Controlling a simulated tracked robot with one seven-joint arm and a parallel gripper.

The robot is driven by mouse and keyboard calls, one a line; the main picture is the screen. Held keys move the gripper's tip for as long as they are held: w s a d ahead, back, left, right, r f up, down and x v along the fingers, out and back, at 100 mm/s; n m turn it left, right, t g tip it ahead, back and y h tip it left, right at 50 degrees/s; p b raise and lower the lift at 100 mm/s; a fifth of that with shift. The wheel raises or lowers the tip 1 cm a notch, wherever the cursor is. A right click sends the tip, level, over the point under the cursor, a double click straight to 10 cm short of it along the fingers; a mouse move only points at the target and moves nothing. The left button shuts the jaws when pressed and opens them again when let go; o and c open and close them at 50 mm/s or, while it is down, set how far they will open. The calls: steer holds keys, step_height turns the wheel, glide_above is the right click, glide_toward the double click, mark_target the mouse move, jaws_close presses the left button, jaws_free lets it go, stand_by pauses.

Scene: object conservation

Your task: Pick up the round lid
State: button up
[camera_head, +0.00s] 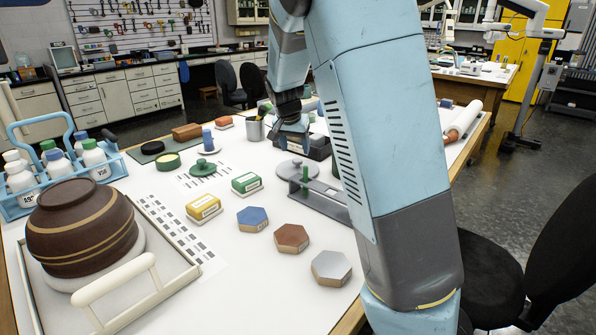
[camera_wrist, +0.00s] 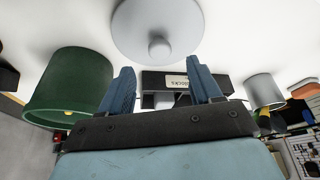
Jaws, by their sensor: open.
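A grey round lid (camera_head: 313,170) with a small knob lies on the table near a grey stand in the head view. It also shows in the wrist view (camera_wrist: 180,22), beyond the fingertips at the top centre, with its knob facing the camera. A smaller green round lid (camera_head: 203,170) with a knob lies on a printed sheet to the left. My gripper (camera_head: 292,146) is open with blue fingers, above the table behind the grey lid. In the wrist view, my gripper (camera_wrist: 162,72) has nothing held between its fingers, and it is apart from the grey lid.
A dark labelled box (camera_wrist: 177,83) shows beyond the fingers. A green container (camera_wrist: 70,85) is on the left and a grey cup (camera_wrist: 264,91) on the right in the wrist view. Hexagonal blocks (camera_head: 292,238) and a tray with a brown bowl (camera_head: 80,228) stand nearer.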

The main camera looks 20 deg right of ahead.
mark_target(297, 160)
steer(key=shift+x, duration=2.95)
steer(key=shift+c, duration=0.3)
steer(key=c, duration=1)
